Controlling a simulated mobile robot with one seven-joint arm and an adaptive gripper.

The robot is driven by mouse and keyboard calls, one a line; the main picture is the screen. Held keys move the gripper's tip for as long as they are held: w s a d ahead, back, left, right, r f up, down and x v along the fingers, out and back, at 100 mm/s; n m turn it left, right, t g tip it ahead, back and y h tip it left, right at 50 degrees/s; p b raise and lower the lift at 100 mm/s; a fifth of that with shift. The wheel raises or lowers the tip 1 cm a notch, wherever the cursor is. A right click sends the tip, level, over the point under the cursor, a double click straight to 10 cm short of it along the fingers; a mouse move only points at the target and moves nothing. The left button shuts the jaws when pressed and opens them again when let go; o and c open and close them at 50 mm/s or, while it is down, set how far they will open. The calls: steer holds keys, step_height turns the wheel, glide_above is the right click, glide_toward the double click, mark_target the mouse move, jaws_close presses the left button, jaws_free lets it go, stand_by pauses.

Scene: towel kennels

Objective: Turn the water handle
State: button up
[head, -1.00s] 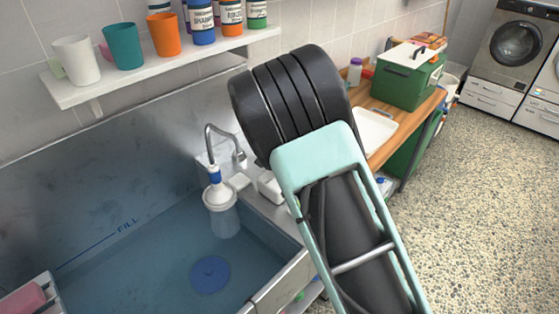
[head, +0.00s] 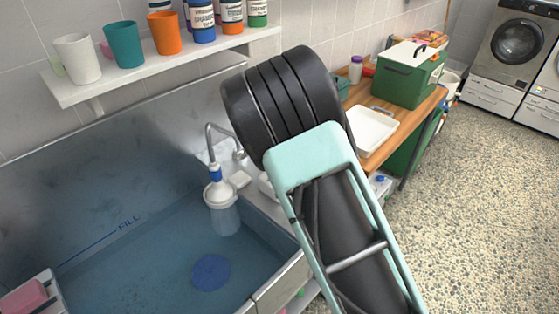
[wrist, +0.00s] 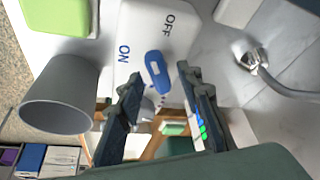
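The blue water handle (wrist: 157,73) sits on a white panel (wrist: 140,30) marked ON and OFF in the wrist view. The handle's long axis is slightly tilted, with OFF above it and ON to its left. My gripper (wrist: 159,80) is open, one dark finger on each side of the handle in the picture. I cannot tell whether the fingers touch it. In the head view my arm covers the gripper, and I cannot make out the handle there. The tap (head: 213,140) curves over the sink (head: 130,255), which holds bluish water.
A grey cup (wrist: 60,95) stands left of the fingers in the wrist view. A shelf (head: 160,70) with cups and bottles hangs above the sink. A white tray (head: 372,130) and a green box (head: 408,78) stand on the wooden counter. Open floor lies at right.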

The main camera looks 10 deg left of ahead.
steer(key=v, duration=1.2)
